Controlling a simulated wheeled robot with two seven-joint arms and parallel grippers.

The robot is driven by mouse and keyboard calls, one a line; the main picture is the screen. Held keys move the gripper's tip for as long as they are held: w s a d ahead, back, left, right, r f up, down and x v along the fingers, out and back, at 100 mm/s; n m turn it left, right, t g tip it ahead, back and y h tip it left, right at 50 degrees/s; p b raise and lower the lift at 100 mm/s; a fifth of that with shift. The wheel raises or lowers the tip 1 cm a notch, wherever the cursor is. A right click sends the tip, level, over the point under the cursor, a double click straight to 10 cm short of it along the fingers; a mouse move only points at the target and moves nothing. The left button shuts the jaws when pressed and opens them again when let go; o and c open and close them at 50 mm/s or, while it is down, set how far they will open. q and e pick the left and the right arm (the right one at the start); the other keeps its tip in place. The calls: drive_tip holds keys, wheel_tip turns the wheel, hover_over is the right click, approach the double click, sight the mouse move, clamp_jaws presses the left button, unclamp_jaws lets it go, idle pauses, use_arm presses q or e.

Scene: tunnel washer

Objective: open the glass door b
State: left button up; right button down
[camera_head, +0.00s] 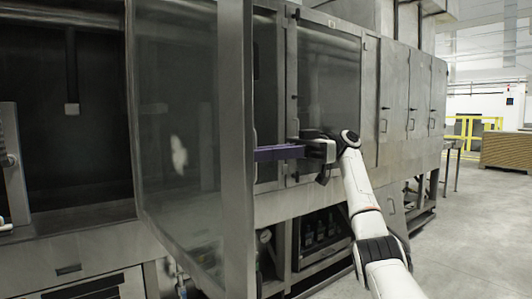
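A large framed glass door (185,110) stands swung outward from the washer, left of centre in the head view. Its thick grey outer post (236,190) is nearest me. I cannot read a label that says which door is b. My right gripper (262,153), with purple fingers, reaches in from the right. Its fingertips come up to the right side of that post; whether they touch it is unclear. The finger gap cannot be made out, and nothing is seen held. My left gripper is not in view.
A dark open bay (95,120) lies left of the door. Another glazed door (328,80) and closed metal doors (393,100) line the washer to the right. Gauges and equipment sit below. Clear floor (470,235) spreads at the right, with a yellow railing (467,130) far back.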

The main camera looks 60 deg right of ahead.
drive_tip(key=c, duration=2)
unclamp_jaws()
drive_tip(key=shift+w+d+r+t, duration=0.1)
drive_tip(key=shift+w+d+t, duration=0.15)
drive_tip(key=shift+w+t, duration=0.25)
drive_tip(key=shift+o, duration=1.2)
drive_tip(key=shift+w+m, duration=0.3)
drive_tip(key=shift+w, duration=0.2)
drive_tip(key=shift+s, duration=0.15)
drive_tip(key=p+v, duration=0.5)
drive_tip(key=v, duration=0.2)
drive_tip(key=shift+s+d, duration=0.2)
drive_tip(key=shift+s, duration=0.05)
